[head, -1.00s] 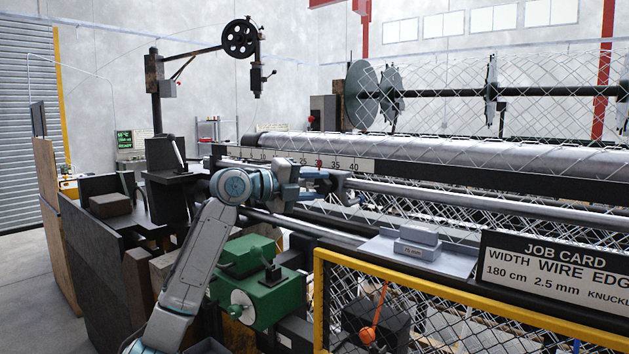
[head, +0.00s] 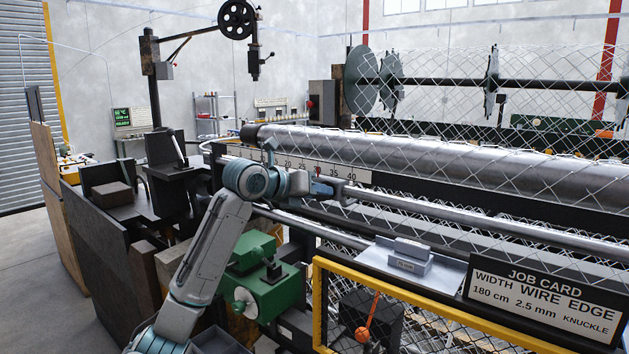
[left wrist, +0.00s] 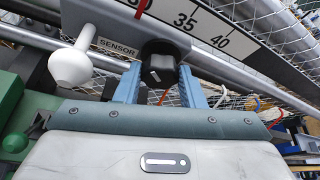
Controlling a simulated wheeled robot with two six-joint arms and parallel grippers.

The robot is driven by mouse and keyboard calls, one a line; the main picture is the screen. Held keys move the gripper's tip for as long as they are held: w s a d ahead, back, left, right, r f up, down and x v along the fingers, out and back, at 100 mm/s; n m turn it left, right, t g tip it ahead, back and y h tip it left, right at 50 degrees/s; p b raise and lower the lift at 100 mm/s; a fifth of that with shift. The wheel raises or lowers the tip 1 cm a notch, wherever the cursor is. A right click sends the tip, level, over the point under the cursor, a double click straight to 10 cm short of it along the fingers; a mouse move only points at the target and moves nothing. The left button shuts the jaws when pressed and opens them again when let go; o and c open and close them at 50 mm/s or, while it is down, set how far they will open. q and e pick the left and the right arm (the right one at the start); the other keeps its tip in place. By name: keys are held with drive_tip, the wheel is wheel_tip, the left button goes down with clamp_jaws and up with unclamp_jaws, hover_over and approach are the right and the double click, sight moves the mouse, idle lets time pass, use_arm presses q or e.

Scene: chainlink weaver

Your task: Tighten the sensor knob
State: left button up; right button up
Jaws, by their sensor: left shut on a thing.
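The sensor knob (left wrist: 160,68) is a black knob on a grey bracket, beside a label reading SENSOR (left wrist: 117,48). In the left wrist view, the two blue fingers of my left gripper (left wrist: 158,74) stand on either side of it and are shut on it. In the head view my left gripper (head: 340,190) is at the rail below the numbered scale (head: 300,165); the knob is hidden there by the gripper. My right gripper is not in view.
A white ball-ended handle (left wrist: 71,67) sticks out just left of the knob. A green machine (head: 265,285) stands below my left arm. A yellow-framed mesh guard (head: 420,290), a shelf with grey blocks (head: 410,262) and a job card (head: 545,298) lie to the right.

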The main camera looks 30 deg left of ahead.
use_arm(q)
drive_tip(key=m+y+p, duration=0.1)
drive_tip(key=m+p, duration=0.1)
drive_tip(key=p, duration=0.1)
drive_tip(key=shift+d+y, duration=0.15)
drive_tip(key=shift+y, duration=0.15)
drive_tip(key=shift+f+m, duration=0.1)
drive_tip(key=shift+m, duration=0.2)
drive_tip(key=o, duration=1)
drive_tip(key=b+v, duration=0.5)
drive_tip(key=v, duration=0.5)
drive_tip(key=shift+s, duration=0.35)
